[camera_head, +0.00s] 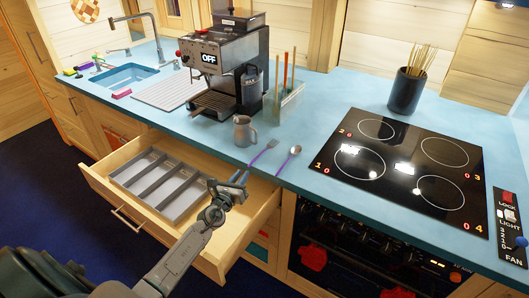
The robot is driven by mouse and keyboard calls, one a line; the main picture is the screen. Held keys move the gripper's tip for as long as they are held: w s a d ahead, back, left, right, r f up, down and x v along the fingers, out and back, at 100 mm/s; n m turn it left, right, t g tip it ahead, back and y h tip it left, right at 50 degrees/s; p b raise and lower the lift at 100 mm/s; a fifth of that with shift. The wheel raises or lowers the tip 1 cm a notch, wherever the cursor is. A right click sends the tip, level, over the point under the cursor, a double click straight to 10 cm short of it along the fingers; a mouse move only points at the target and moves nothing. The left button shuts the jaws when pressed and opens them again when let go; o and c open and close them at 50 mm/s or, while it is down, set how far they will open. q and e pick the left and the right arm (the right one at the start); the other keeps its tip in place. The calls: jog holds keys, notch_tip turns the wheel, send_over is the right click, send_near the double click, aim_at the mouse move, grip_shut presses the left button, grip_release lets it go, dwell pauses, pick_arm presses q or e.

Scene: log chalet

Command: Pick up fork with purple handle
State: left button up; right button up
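The fork with a purple handle (265,151) lies on the blue countertop near its front edge, in front of the metal jug. A spoon (289,157) with a purple handle lies just right of it. My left gripper (239,177) is in front of and slightly left of the fork, over the right part of the open drawer. Its fingers look apart, with nothing seen held between them. The gripper and fork appear close but separate. My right gripper is not in view.
The open drawer (122,216) with a grey cutlery tray (186,207) juts out below the counter. A metal jug (244,131), coffee machine (222,55) and utensil holder (290,98) stand behind the fork. A black cooktop (404,168) is at the right.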

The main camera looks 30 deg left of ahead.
pick_arm(q)
jog(key=w, duration=0.3)
jog(key=shift+w+b, duration=0.3)
jog(key=shift+f, duration=0.1)
grip_shut()
